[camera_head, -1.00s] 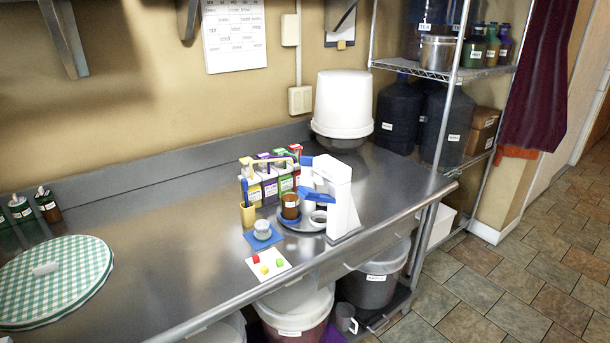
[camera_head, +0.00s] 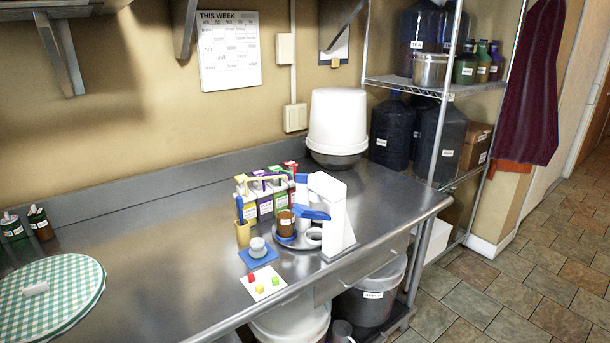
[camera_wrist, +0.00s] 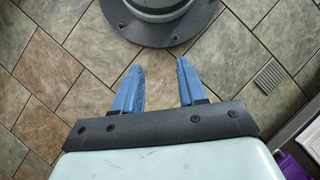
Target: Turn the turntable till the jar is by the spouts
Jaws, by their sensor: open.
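A brown jar (camera_head: 286,226) with a white label stands upright on the grey round turntable (camera_head: 293,247), on its left side, with a blue piece under it. My gripper (camera_wrist: 160,75) shows only in the wrist view. Its blue fingers are apart and empty, over the tiled floor, away from the turntable.
A small lidded jar (camera_head: 258,247) sits on a blue mat (camera_head: 264,259) left of the turntable, near a white card (camera_head: 259,289) with coloured pieces. A yellow holder (camera_head: 243,234) stands close by.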

